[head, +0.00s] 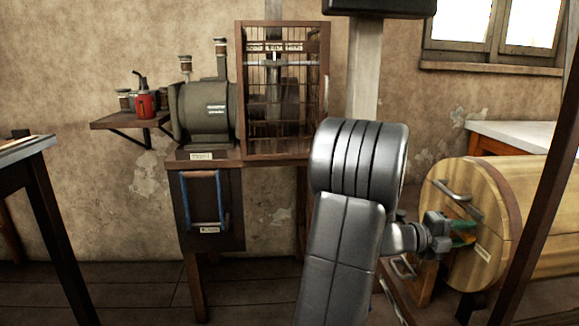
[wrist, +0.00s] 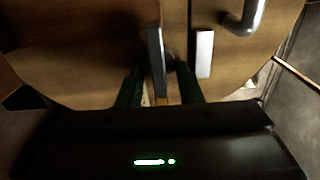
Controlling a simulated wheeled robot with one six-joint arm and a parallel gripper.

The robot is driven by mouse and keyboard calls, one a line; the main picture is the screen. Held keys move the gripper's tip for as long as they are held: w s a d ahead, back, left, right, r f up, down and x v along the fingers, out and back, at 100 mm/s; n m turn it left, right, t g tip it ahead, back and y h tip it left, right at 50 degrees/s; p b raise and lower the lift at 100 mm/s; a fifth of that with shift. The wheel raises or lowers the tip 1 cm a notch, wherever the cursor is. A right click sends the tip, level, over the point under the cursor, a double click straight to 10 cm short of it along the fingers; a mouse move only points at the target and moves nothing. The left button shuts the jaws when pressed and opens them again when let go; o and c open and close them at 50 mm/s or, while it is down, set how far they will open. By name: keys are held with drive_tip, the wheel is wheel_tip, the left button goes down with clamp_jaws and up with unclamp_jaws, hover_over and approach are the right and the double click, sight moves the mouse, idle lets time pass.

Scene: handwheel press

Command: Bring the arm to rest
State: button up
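My gripper (head: 470,232) is at the right in the head view, close in front of the round wooden face of a barrel-like drum (head: 510,190). In the wrist view the two dark green fingers of my gripper (wrist: 160,88) stand apart, so it looks open. A grey upright bar (wrist: 155,60) and a dark part behind it show between the fingers, against the wooden face (wrist: 80,70). I cannot tell whether the fingers touch them.
A metal handle (head: 455,196) and a pale label (head: 483,253) sit on the drum's face. A wooden post (head: 545,180) crosses the right side. A wire-fronted cabinet (head: 282,90) and a green machine (head: 205,112) stand by the back wall. A table (head: 35,150) is at the left.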

drive_tip(key=s+a+p, duration=0.1)
drive_tip(key=a+p, duration=0.3)
drive_tip(key=a, duration=0.9)
drive_tip(key=d+b, duration=0.1)
drive_tip(key=d, duration=0.3)
drive_tip(key=d+b, duration=0.1)
drive_tip(key=d, duration=0.3)
drive_tip(key=w+d+b, duration=0.1)
drive_tip(key=d, duration=0.4)
drive_tip(key=shift+d+r, duration=0.1)
drive_tip(key=shift+r, duration=0.1)
drive_tip(key=n+p, duration=0.4)
drive_tip(key=shift+r, duration=0.25)
drive_tip(key=shift+w+n+p, duration=0.1)
drive_tip(key=shift+n+p, duration=1)
drive_tip(key=shift+f, duration=0.15)
